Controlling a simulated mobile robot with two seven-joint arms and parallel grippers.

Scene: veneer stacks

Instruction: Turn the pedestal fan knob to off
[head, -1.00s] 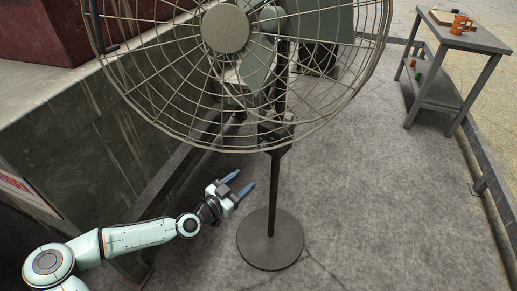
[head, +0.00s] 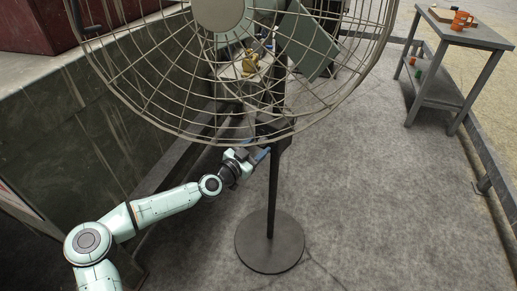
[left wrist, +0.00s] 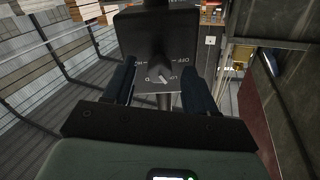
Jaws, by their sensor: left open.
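The pedestal fan (head: 273,200) stands upright in the middle of the head view, with a wire cage, dark pole and round base. Its dark control box (left wrist: 155,35) fills the upper middle of the left wrist view, with pale markings including OFF. The knob (left wrist: 162,78), with a light pointer, shows low on the box. My left gripper (head: 256,150) is open beside the pole, just below the cage. In the left wrist view its dark fingers (left wrist: 160,78) are on either side of the knob, apparently not closed on it. My right gripper is not clearly visible.
A grey table (head: 466,38) with orange mugs (head: 461,20) stands at the back right. A dark wall (head: 75,120) runs along the left. A yellow object (head: 250,61) shows through the cage. The floor right of the fan is clear.

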